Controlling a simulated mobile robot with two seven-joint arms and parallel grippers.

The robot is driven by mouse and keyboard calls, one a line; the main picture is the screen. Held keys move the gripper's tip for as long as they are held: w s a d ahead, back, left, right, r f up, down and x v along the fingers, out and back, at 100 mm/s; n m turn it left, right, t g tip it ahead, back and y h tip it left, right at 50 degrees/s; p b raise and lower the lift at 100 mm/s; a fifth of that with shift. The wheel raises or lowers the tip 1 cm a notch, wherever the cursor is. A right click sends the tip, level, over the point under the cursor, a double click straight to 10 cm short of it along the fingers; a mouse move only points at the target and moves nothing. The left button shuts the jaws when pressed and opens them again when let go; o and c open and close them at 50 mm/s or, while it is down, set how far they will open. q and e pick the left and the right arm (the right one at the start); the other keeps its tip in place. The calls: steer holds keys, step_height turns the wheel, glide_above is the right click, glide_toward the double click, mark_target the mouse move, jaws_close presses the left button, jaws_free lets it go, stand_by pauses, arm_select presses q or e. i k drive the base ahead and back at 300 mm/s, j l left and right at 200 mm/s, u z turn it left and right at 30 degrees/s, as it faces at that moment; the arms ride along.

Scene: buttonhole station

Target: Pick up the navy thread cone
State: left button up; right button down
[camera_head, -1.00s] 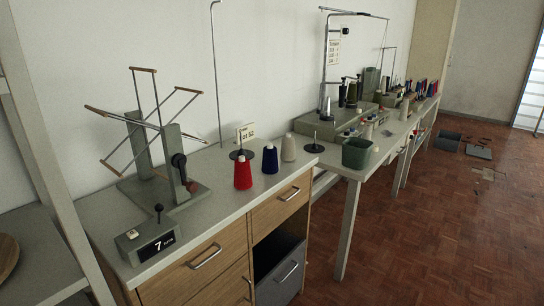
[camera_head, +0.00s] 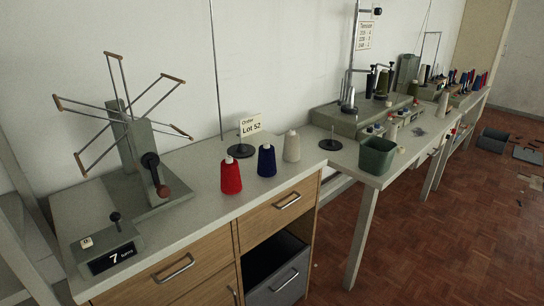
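The navy thread cone (camera_head: 267,161) stands upright on the grey top of the wooden drawer cabinet (camera_head: 205,199), near its right end. It is between a red thread cone (camera_head: 231,176) on its left and a beige thread cone (camera_head: 291,146) on its right, close to both. Nothing hides it. Neither of my grippers shows in the head view.
A skein winder (camera_head: 130,150) and a counter box (camera_head: 108,248) reading 7 take the cabinet's left part. An order card (camera_head: 251,125) reading Lot 52 stands behind the cones. A green bin (camera_head: 377,156) is on the adjoining table. The floor (camera_head: 440,240) in front is clear.

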mark_target(266, 165)
steer(key=i+l+u, duration=0.1)
steer(key=l, duration=0.25)
steer(key=i+l, duration=0.3)
steer(key=i+l+u, duration=0.15)
steer(key=l, duration=0.3)
steer(key=i+l+u, duration=0.1)
steer(key=i+l, duration=0.15)
steer(key=l, duration=0.15)
